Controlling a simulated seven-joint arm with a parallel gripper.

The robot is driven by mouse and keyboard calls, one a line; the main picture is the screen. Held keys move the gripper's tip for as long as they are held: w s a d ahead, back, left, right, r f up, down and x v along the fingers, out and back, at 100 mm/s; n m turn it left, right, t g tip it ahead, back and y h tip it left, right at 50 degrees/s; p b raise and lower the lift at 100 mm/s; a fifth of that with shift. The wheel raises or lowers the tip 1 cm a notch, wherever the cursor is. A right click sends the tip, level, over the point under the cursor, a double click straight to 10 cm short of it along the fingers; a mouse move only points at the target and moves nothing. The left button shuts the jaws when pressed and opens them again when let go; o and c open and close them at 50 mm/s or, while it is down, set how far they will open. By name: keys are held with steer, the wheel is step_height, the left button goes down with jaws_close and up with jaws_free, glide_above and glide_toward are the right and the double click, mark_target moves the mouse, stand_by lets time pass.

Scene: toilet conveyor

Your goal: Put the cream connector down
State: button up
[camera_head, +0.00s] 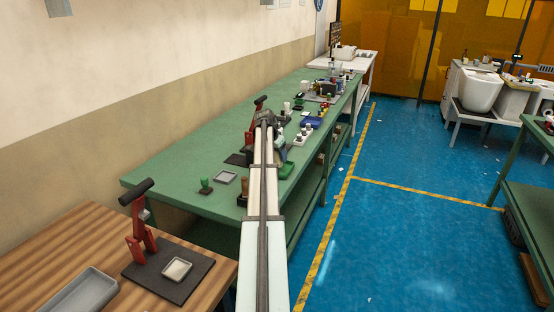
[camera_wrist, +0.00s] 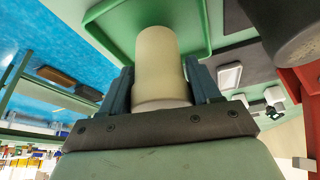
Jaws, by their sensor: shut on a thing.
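My gripper (camera_wrist: 159,72) is shut on the cream connector (camera_wrist: 158,48), a plain cylinder held between its two dark fingers. In the wrist view the connector's far end overlaps the inside of a green tray (camera_wrist: 105,12). I cannot tell whether it touches the tray floor. In the head view my arm reaches over the green bench, and the green tray (camera_head: 287,171) shows just right of my arm. The connector is not clear in the head view, as my arm and gripper cover that spot.
A red press (camera_head: 250,134) with a black handle stands close left of my gripper; it also shows in the wrist view (camera_wrist: 303,88). A grey tray (camera_head: 225,177) and a green stamp-like piece (camera_head: 205,186) lie nearer. A blue tray (camera_head: 311,122) and several small parts lie beyond.

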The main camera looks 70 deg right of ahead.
steer(key=shift+f, duration=0.95)
steer(key=shift+f, duration=0.1)
steer(key=o, duration=1.1)
steer(key=v, duration=1.2)
steer(key=shift+w, duration=0.1)
